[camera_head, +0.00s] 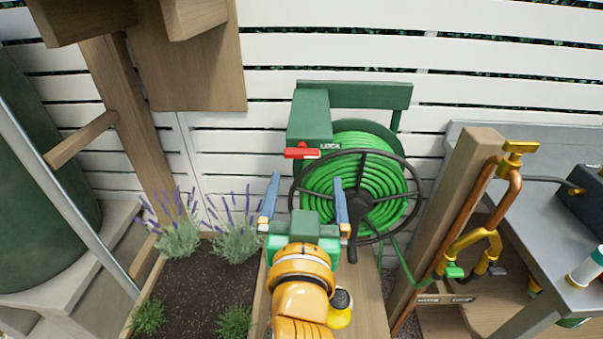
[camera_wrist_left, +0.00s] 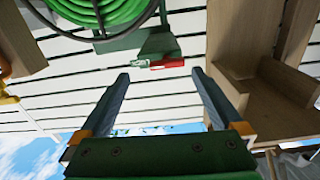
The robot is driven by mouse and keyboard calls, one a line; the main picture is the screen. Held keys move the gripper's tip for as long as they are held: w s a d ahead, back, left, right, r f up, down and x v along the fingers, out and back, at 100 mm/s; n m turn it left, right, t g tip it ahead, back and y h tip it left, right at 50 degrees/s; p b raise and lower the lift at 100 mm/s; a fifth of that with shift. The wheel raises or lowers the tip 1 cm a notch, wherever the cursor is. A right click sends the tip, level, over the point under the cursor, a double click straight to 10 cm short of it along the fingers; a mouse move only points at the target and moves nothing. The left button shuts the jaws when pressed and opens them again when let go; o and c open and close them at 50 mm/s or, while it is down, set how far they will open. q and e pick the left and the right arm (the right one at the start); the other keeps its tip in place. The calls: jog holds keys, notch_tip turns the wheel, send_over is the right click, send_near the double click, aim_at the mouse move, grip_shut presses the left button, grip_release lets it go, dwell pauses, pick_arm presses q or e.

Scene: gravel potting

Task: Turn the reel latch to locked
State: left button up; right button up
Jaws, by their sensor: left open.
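The reel latch (camera_head: 302,153) is a red lever at the lower front of the green reel housing (camera_head: 311,118). White lettering, seemingly "LOCK", shows just right of it. The lever lies roughly level and points left in the head view. My left gripper (camera_head: 307,182) is open and empty, its two blue fingers reaching up toward the latch. In the left wrist view the red latch (camera_wrist_left: 168,63) shows beyond and between the open fingertips (camera_wrist_left: 160,75), apparently apart from them. My right gripper is not in view.
The green hose (camera_head: 345,185) is wound on the reel behind a dark handwheel (camera_head: 410,190), close to my right finger in the head view. A wooden post (camera_head: 465,190) with copper pipes stands at right. A lavender planter (camera_head: 190,285) lies at lower left.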

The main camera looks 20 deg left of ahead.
aim_at(302, 157)
pick_arm(q)
jog(key=shift+n, duration=0.4)
jog(key=x, duration=0.4)
jog(key=a+r+x, duration=0.1)
jog(key=x, duration=0.1)
jog(key=shift+w+a, duration=0.1)
jog(key=shift+a, duration=0.05)
jog(key=c, duration=1.3)
jog(key=shift+r+m+p, duration=0.1)
jog(key=shift+m+p, duration=1.2)
jog(key=m+p, duration=0.5)
jog(key=m, duration=0.1)
jog(key=shift+p, duration=0.4)
jog(key=m+p, duration=0.4)
jog(key=m, duration=0.1)
jog(key=shift+m, duration=0.3)
jog(key=shift+m+p, duration=1.5)
jog(key=shift+m, duration=0.3)
